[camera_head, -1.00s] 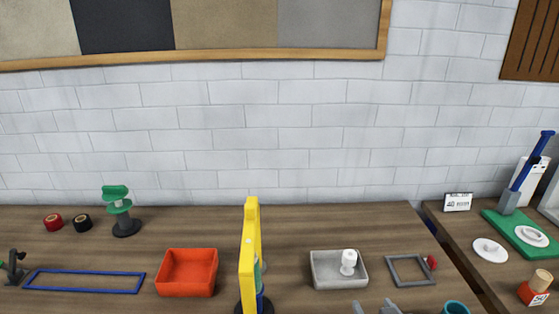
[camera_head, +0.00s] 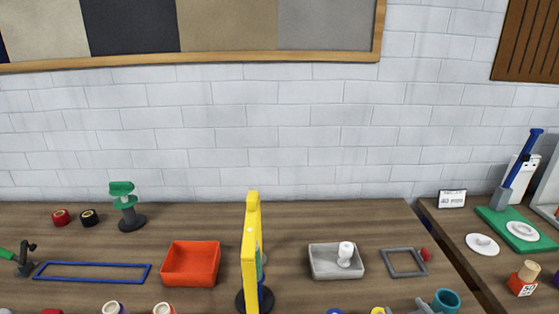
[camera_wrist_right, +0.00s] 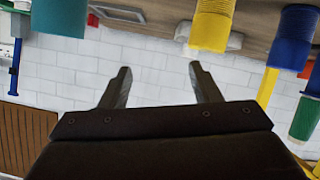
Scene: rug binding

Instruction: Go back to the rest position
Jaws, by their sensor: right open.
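My right gripper (camera_head: 418,308) shows only as grey finger ends at the bottom edge of the head view, beside a teal cup (camera_head: 446,300). In the right wrist view its two fingers (camera_wrist_right: 160,88) are spread apart with nothing between them. Behind them is the white brick wall (camera_wrist_right: 160,75), and the picture is upside down. My left gripper is not in the head view.
The wooden bench holds an orange tray (camera_head: 191,264), a yellow upright post (camera_head: 250,255), a grey tray (camera_head: 336,262), a grey frame (camera_head: 404,263) and a blue frame (camera_head: 92,272). Several spools line the near edge. A side bench stands right, with a green board (camera_head: 516,232).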

